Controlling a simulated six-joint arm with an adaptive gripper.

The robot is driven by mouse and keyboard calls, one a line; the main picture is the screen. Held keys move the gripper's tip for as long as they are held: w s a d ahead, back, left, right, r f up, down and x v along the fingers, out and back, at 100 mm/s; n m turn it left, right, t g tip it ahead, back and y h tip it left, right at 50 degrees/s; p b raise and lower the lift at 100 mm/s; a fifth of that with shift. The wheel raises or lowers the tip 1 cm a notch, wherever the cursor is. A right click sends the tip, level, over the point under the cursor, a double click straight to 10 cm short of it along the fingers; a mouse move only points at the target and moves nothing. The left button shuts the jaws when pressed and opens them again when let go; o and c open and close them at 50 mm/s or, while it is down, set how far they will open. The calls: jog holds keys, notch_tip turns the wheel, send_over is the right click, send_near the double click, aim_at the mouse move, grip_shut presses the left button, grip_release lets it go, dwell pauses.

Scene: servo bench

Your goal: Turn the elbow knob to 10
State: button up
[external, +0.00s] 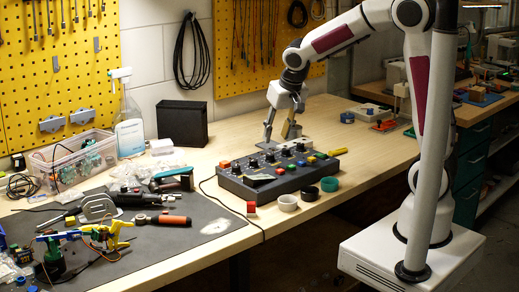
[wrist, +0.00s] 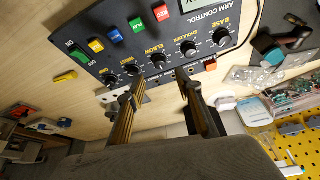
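The black arm control box (external: 262,181) sits on the wooden bench; in the wrist view its panel (wrist: 205,18) appears with a row of black knobs. The elbow knob (wrist: 158,61) is the middle one, beside its ELBOW label; its pointer reading is too small to tell. My gripper (wrist: 159,77) is open and empty, its two fingers apart on either side of the elbow knob's line, with the knob just beyond the tips. No contact with the knob shows. In the external view my gripper (external: 281,138) is over the far side of the box.
The shoulder knob (wrist: 188,48) and base knob (wrist: 222,37) are to the right of the elbow knob. White, black and green cups (external: 309,194) stand before the box. A spray bottle (external: 129,115) and a black case (external: 182,123) stand behind, left. Tools cover the dark mat (external: 215,230).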

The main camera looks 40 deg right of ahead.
aim_at(271, 154)
jog(key=shift+f, duration=0.1)
jog(key=shift+x, duration=3.8)
grip_shut()
